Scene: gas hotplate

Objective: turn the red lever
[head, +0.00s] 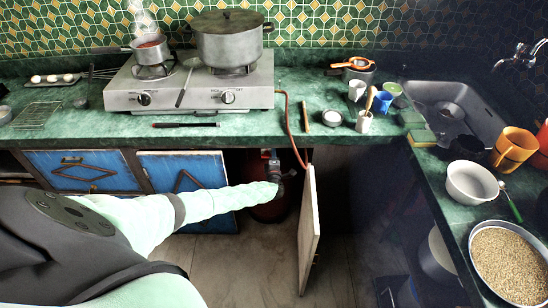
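The red lever (266,155) is a small red patch at the top of the valve fitting inside the open cabinet under the counter. Below the fitting is a dark red gas cylinder (268,211), mostly in shadow and partly behind my arm. My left arm comes in from the left, with its dark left gripper (281,181) at the cabinet opening, just below and right of the lever. The gripper is small and dark here, so I cannot tell whether its fingers are open or touch the fitting. My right gripper is not in view.
The open cabinet door (309,232) stands close to the right of my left gripper. An orange hose (289,130) runs down from the hotplate (190,88). The counter edge (225,140) lies above the opening. Bare floor (250,265) shows below.

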